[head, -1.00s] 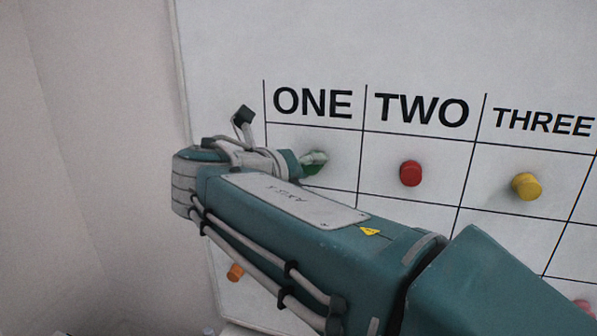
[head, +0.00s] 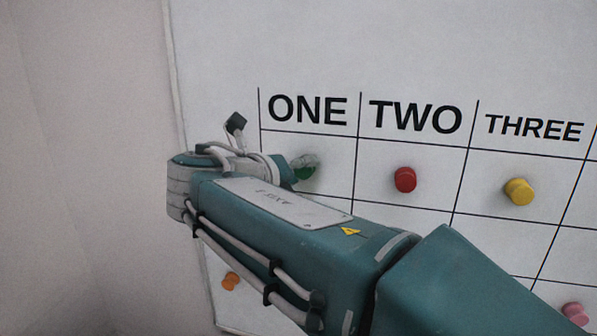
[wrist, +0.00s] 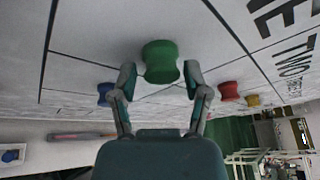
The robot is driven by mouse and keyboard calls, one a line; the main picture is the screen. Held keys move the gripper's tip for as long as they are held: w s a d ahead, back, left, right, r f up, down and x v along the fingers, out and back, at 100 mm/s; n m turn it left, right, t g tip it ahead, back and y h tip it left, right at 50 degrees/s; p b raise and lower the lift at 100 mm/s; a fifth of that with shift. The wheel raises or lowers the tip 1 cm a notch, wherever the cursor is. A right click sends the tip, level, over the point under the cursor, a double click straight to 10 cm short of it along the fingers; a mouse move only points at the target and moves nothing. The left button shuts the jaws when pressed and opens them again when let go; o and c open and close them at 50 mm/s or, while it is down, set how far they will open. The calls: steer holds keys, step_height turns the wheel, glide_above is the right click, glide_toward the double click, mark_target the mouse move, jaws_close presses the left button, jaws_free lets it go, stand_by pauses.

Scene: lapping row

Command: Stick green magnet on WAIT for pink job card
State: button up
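The green magnet (wrist: 160,62) is on the whiteboard in the column headed ONE, in the cell just below the heading. In the head view it shows as a small dark green patch (head: 305,173), partly hidden by my gripper. My gripper (wrist: 160,80) is open, with one finger on each side of the magnet's near end. Gaps show between both fingertips and the magnet in the wrist view. I cannot make out the WAIT label or a pink job card in either view.
The whiteboard (head: 240,60) also carries a red magnet (head: 405,180) under TWO, a yellow one (head: 519,191) under THREE, an orange one (head: 230,281) and a pink one (head: 575,313) lower down. A blue magnet (wrist: 105,94) shows in the wrist view. My arm hides the lower middle of the board.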

steer(key=shift+a, duration=0.1)
stand_by(0.3)
steer(key=v, duration=1.2)
steer(key=s+d+f+m+g+y, duration=0.2)
steer(key=d+f+m+g, duration=0.1)
steer(key=d+f+m, duration=0.45)
steer(key=s+d+f+m+g+y, duration=0.2)
steer(key=d+f+m+g, duration=0.1)
steer(key=d+f+m, duration=0.4)
steer(key=s+d+f+m+y, duration=0.2)
steer(key=s+f+m, duration=0.2)
steer(key=m, duration=0.7)
steer(key=s+d+f+m+y, duration=0.3)
steer(key=f+m, duration=0.3)
steer(key=m, duration=0.6)
steer(key=shift+s+f+y, duration=0.3)
steer(key=shift+s+f, duration=0.1)
steer(key=shift+s, duration=0.5)
